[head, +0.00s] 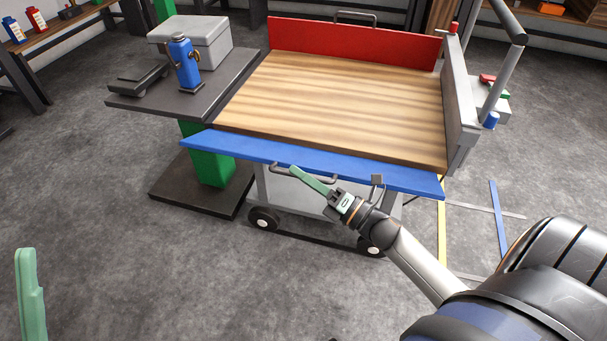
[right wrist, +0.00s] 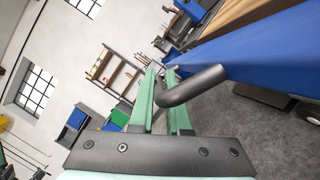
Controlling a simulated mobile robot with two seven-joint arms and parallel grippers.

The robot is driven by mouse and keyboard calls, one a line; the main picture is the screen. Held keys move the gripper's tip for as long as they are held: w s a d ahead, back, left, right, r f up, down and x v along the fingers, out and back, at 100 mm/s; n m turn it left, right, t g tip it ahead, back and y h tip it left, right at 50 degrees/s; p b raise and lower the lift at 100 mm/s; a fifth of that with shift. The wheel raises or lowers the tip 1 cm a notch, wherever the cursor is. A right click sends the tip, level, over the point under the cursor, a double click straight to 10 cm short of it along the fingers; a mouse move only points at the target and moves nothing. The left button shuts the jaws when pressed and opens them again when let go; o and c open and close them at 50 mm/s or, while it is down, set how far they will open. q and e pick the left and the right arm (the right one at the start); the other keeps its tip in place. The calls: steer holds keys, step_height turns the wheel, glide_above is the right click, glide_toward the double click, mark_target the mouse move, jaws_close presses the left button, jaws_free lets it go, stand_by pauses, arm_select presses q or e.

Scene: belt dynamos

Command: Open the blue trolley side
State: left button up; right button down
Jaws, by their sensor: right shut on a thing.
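The trolley has a striped wooden deck (head: 340,105). Its blue side (head: 310,165) runs along the near edge, tilted outward, with its top edge away from the deck. A dark bar handle (head: 284,172) is on the blue side's outer face. My right gripper (head: 308,180) is at this handle, below the blue side. In the right wrist view its green fingers (right wrist: 166,100) are shut on the handle (right wrist: 195,87), beside the blue side (right wrist: 265,55). One green finger of my left gripper (head: 30,295) shows at the lower left, away from the trolley; its opening is hidden.
The red side (head: 350,43) stands upright at the back, and a grey end panel (head: 455,100) stands at the right. A dark stand (head: 225,85) on the left holds a blue bottle-like part (head: 184,62) and a grey box (head: 208,42). The floor in front is clear.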

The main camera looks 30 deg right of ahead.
arm_select(q)
step_height(320, 180, down, 9)
steer(key=b, duration=0.7)
steer(key=shift+w+d+r+n, duration=0.2)
steer(key=shift+d+n, duration=0.2)
arm_select(e)
step_height(320, 180, down, 6)
steer(key=a+n+y, duration=0.1)
steer(key=n, duration=0.2)
steer(key=shift+s+f, duration=0.25)
steer(key=shift+s, duration=0.2)
steer(key=c, duration=0.9)
jaws_free()
steer(key=shift+a, duration=0.1)
steer(key=shift+s, duration=0.1)
arm_select(q)
steer(key=shift+a+r+p, duration=0.1)
steer(key=shift+r+p, duration=0.5)
steer(key=shift+r, duration=0.2)
arm_select(e)
steer(key=v, duration=1.2)
steer(key=shift+s+f, duration=0.1)
steer(key=shift+f, duration=0.15)
